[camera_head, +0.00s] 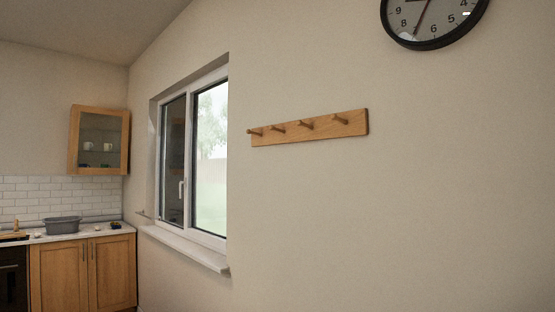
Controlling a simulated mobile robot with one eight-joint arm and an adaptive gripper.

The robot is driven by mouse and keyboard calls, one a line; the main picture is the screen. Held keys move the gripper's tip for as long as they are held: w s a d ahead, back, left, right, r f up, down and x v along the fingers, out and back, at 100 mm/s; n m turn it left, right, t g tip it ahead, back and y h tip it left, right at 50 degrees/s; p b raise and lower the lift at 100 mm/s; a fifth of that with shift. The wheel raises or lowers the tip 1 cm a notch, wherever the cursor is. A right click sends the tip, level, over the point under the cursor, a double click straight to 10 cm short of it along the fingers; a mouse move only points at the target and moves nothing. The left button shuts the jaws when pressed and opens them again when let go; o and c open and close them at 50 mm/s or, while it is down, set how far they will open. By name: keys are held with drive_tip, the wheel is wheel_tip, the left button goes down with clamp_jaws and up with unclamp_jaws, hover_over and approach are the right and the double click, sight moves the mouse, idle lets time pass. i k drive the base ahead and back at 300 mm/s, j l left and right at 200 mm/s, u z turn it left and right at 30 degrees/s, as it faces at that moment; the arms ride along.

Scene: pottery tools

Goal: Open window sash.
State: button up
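The window (193,155) is set into the wall left of the middle of the head view, seen at a steep angle. Its white frame holds two panes side by side. The left sash (173,160) has a white handle (181,189) on its right side, and a cabinet-like shape shows in its dark glass. The right pane (211,158) shows a tree and grass outside. Whether the sash is fully shut I cannot tell from this angle. My gripper is not in view.
A white sill (187,249) juts out below the window. A wooden peg rail (310,128) and a round clock (433,18) hang on the wall to the right. Back left are a glass-fronted wall cabinet (76,140) and a counter with lower cabinets (110,272) and a grey basin (62,225).

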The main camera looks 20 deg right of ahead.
sight(219, 78)
drive_tip(key=i+u, duration=0.35)
drive_tip(key=i, duration=0.95)
